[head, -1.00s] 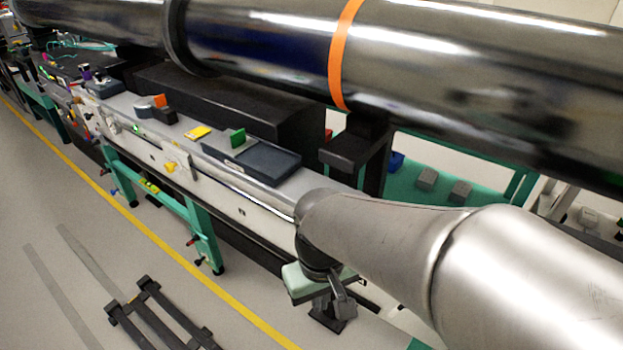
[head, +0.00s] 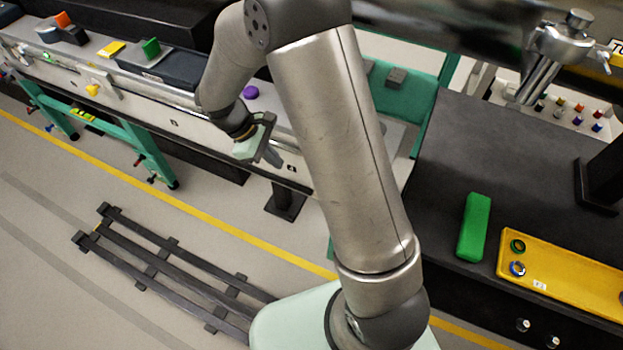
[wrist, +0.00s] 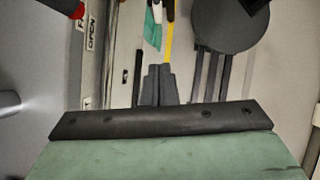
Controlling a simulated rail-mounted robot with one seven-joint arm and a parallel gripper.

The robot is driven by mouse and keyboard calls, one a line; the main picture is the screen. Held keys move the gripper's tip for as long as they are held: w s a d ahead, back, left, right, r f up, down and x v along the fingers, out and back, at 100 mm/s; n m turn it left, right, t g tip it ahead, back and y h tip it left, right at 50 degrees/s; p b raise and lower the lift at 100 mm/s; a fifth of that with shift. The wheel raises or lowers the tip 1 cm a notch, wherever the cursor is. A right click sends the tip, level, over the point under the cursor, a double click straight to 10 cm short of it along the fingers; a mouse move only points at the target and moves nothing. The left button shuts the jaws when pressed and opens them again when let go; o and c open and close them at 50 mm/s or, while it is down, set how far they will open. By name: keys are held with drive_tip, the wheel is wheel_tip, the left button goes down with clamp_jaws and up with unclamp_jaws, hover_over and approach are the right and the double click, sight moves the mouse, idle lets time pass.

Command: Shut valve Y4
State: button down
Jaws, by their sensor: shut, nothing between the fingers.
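My gripper (head: 270,157) is shut and empty, in front of the white panel front (head: 215,133) of the long bench. Its closed fingers also show in the wrist view (wrist: 158,84). In the wrist view a dark handle with a red end (wrist: 78,11) is at the top left, apart from the fingers. A label reading OPEN (wrist: 91,32) is beside it, with a partly cut-off label above. A small mark that looks like a 4 (head: 291,168) is on the panel right of my gripper. I cannot read Y4 anywhere, and my arm hides part of the panel.
A yellow handle (head: 92,90) and a purple knob (head: 250,92) are on the long bench. A black bench at right holds a green block (head: 474,227) and a yellow tray (head: 560,262). A dark slatted rack (head: 160,262) lies on the floor. The floor before the panel is otherwise clear.

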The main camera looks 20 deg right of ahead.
drive_tip(key=s+d+f+p, duration=0.1)
drive_tip(key=s+d+f, duration=0.3)
drive_tip(key=d+f, duration=0.2)
drive_tip(key=shift+d+f+p, duration=0.35)
drive_tip(key=shift+f, duration=0.55)
